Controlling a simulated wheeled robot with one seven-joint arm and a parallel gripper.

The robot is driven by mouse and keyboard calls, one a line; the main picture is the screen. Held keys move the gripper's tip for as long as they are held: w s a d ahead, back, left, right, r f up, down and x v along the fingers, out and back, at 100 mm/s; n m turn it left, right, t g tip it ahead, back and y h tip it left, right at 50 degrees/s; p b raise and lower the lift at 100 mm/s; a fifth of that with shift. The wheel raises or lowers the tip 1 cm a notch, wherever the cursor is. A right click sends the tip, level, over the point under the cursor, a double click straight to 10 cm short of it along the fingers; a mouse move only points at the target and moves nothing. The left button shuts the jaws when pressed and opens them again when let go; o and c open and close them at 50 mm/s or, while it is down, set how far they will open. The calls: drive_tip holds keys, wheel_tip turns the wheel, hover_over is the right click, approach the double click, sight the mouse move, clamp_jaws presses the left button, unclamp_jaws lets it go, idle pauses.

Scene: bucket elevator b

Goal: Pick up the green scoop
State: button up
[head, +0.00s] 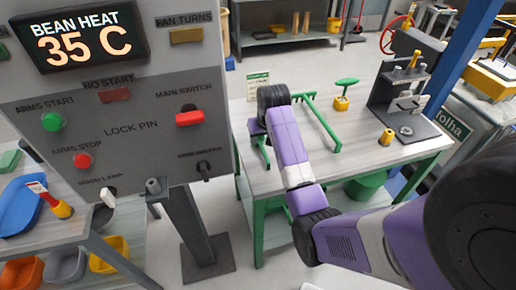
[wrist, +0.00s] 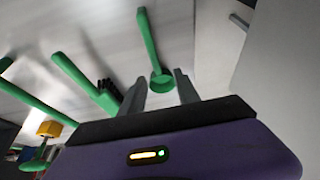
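The green scoop (wrist: 149,40) shows in the wrist view as a long thin handle running up from a small round bowl at its lower end. The bowl lies between the fingertips of my gripper (wrist: 160,78) in the picture. The two grey fingers are apart, with a gap on either side of the bowl, so my gripper is open and empty. I cannot tell how far the bowl is from the fingers in depth. In the head view my arm's end hangs over the left part of the workbench (head: 355,165) and hides much of that area. A green piece (head: 262,152) beside it may be the scoop.
A green brush with dark bristles (wrist: 100,94) lies left of the scoop. The control panel (head: 125,110) stands close on the left.

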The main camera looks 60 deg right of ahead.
sight(262, 147)
drive_tip(key=shift+s+p+x, duration=0.2)
drive_tip(key=shift+p+x, duration=0.1)
drive_tip(key=shift+x, duration=1.2)
drive_tip(key=shift+s+p+x, duration=0.2)
drive_tip(key=shift+p+x, duration=0.1)
drive_tip(key=shift+x, duration=1.15)
drive_tip(key=shift+a+f, duration=0.15)
clamp_jaws()
